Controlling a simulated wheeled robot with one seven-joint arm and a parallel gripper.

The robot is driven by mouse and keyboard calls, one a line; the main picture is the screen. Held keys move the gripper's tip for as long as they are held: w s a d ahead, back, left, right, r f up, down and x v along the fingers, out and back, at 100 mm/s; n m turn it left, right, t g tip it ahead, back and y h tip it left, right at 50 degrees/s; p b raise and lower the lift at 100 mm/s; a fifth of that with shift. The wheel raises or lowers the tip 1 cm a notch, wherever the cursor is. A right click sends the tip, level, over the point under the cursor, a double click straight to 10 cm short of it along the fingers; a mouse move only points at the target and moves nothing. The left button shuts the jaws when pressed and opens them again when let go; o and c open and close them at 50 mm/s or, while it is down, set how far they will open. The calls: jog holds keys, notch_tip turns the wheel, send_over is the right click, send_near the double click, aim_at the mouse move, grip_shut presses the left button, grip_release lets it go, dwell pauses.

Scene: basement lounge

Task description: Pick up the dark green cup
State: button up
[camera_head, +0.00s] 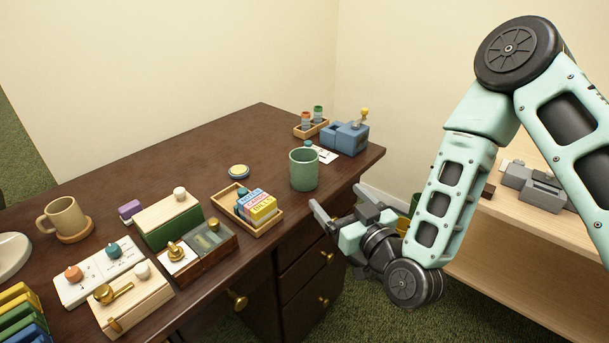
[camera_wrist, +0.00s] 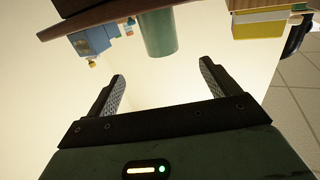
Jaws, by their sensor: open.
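A green cup (camera_head: 304,171) stands upright near the front right edge of the dark wooden desk (camera_head: 200,150). In the wrist view the green cup (camera_wrist: 158,34) hangs down from the top edge, as the picture is inverted, and lies beyond and between my fingertips. My gripper (camera_head: 337,200) is open and empty, just off the desk's front edge, to the right of the cup and lower in the picture. Its two spread fingers also show in the wrist view (camera_wrist: 162,70). They appear apart from the cup.
A blue device (camera_head: 345,138), a small bottle tray (camera_head: 311,130) and a white card stand behind the cup. A wooden tray (camera_head: 275,219) with colored boxes lies to its left. A round tin (camera_head: 238,171), boxes and a brown mug (camera_head: 64,217) are further left. Drawer knobs protrude below.

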aim_at(298, 156)
jog(key=x, duration=1.6)
jog(key=shift+a+r+p, duration=0.1)
jog(key=shift+a+p, duration=0.1)
jog(key=shift+p, duration=0.2)
jog(key=c, duration=1.2)
